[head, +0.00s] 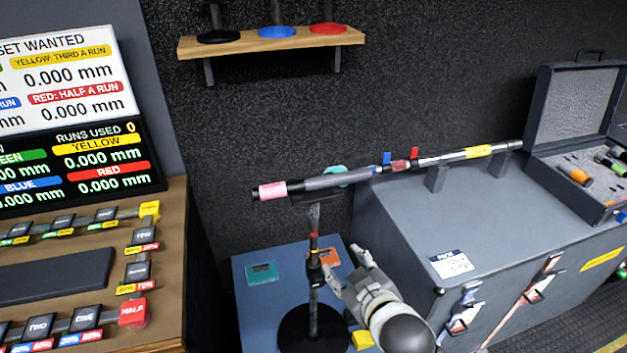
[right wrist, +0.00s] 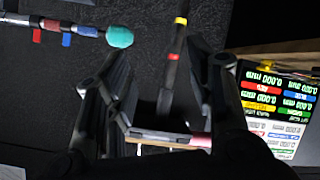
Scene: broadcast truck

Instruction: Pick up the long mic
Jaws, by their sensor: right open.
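The long mic (head: 325,182) is a dark grey tube with a pink band at its left end. It lies nearly level on top of an upright black stand (head: 313,290) that has red and yellow bands. My right gripper (head: 345,268) is open and empty, below the mic and just right of the stand's post. In the right wrist view my open fingers (right wrist: 158,75) show with the banded post (right wrist: 172,75) in the gap between them in the picture; I cannot tell the depth. A pink-banded piece shows low there, partly hidden by my gripper. My left gripper is out of view.
A pole (head: 445,157) with coloured tags rests on holders on a grey cabinet (head: 400,215) at the right; its teal ball end (right wrist: 118,37) is near the mic. An open case (head: 560,140) stands far right. A wooden console (head: 165,210) is left, a shelf (head: 270,42) above.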

